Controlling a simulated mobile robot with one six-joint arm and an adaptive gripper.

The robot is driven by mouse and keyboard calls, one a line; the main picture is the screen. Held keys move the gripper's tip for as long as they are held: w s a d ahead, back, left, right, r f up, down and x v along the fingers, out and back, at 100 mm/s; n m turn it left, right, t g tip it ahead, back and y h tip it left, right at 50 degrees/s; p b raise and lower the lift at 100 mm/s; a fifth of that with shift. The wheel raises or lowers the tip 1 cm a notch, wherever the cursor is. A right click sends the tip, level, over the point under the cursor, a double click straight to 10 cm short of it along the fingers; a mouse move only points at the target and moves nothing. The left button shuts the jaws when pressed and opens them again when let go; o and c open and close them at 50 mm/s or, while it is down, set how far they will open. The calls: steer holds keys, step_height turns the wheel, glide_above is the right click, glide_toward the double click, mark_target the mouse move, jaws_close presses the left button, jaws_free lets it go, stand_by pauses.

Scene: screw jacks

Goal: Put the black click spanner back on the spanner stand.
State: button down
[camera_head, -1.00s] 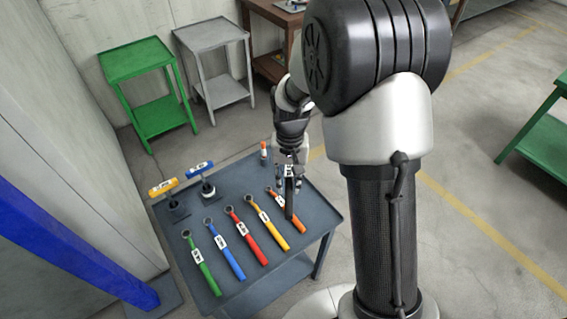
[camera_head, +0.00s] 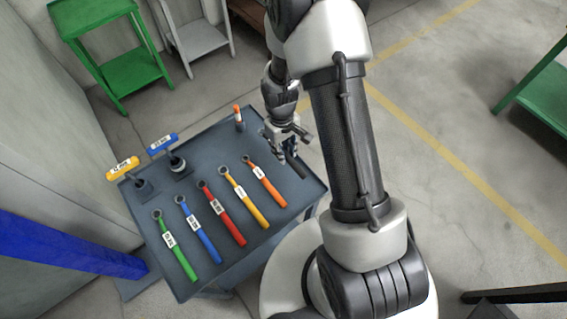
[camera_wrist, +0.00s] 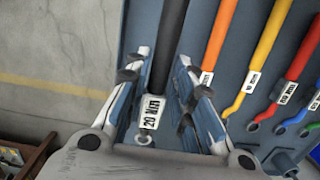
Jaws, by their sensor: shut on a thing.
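The black click spanner (camera_wrist: 172,42) is between my gripper's two fingers in the wrist view, with its white "20 Nm" label (camera_wrist: 152,112) and ring end close to the palm. My gripper (camera_wrist: 163,75) is shut on it. In the head view my gripper (camera_head: 288,148) is at the right part of the grey spanner stand (camera_head: 285,222), and the black spanner's handle (camera_head: 301,168) shows past the fingers. The spanner lies to the right of the orange one, roughly parallel to it. I cannot tell whether it touches the stand top.
Orange (camera_head: 266,185), yellow (camera_head: 247,203), red (camera_head: 224,218), blue (camera_head: 199,235) and green (camera_head: 176,250) spanners lie in a row on the stand. Two small jacks with yellow (camera_head: 122,168) and blue (camera_head: 162,144) tops and an orange-and-white item (camera_head: 238,116) stand behind them.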

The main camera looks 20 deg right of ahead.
step_height(320, 180, down, 7)
steer(key=shift+w+f+b, duration=0.1)
steer(key=shift+f+b, duration=0.1)
steer(key=shift+b, duration=0.8)
steer(key=shift+r, duration=0.1)
steer(key=c, duration=1.8)
jaws_free()
steer(key=shift+f, duration=0.25)
steer(key=shift+c, duration=0.2)
steer(key=o, duration=0.5)
steer(key=shift+r, duration=0.1)
